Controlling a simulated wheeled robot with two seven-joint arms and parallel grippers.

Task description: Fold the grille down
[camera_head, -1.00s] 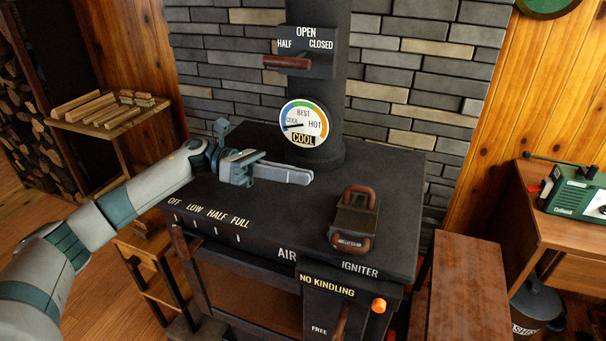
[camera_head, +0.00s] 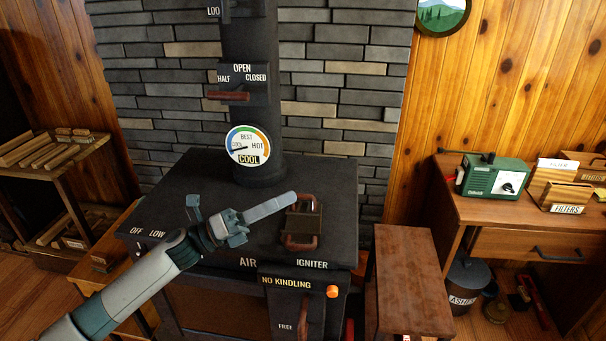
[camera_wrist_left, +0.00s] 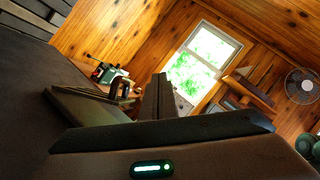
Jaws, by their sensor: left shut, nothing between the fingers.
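My left gripper (camera_head: 288,199) is above the black stove top (camera_head: 190,185), its fingers shut and empty, pointing right. Its tips overlap the left side of a small dark block with two reddish-brown handles (camera_head: 314,222) in the head view; I cannot tell if they touch. In the left wrist view the shut fingers (camera_wrist_left: 159,95) stand in the middle, with a dark flat piece and handle (camera_wrist_left: 90,106) to their left. No part is clearly recognizable as a grille; the handled block may be it. My right gripper is not in view.
A stove pipe (camera_head: 255,110) with a COOL gauge (camera_head: 248,146) rises behind the stove top. A wooden bench (camera_head: 410,280) stands to the right. A desk holds a green radio (camera_head: 492,177).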

